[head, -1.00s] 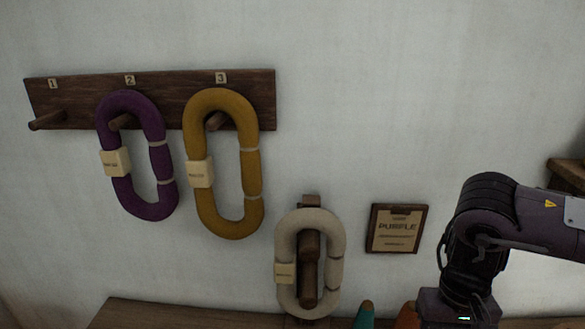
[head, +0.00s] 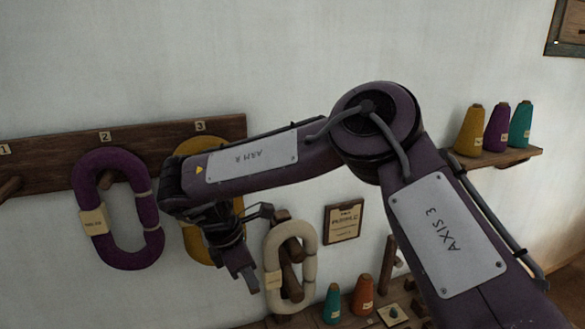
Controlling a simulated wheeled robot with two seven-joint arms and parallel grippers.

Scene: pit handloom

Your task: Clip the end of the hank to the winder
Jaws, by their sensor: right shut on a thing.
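The cream hank (head: 309,262) hangs upright around a dark wooden holder (head: 291,277) low on the wall. I cannot tell whether this holder is the winder. My right arm reaches in from the right, and its gripper (head: 247,284) points down just left of the cream hank, close to its pale label (head: 273,281). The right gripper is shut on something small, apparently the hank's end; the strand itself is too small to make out. My left gripper is out of view.
A purple hank (head: 146,207) and a mustard hank (head: 196,240), partly behind my arm, hang from the pegboard (head: 50,165). A framed sign (head: 344,222), teal cone (head: 332,304) and orange cone (head: 362,296) lie right. Several cones stand on a shelf (head: 520,157) farther right.

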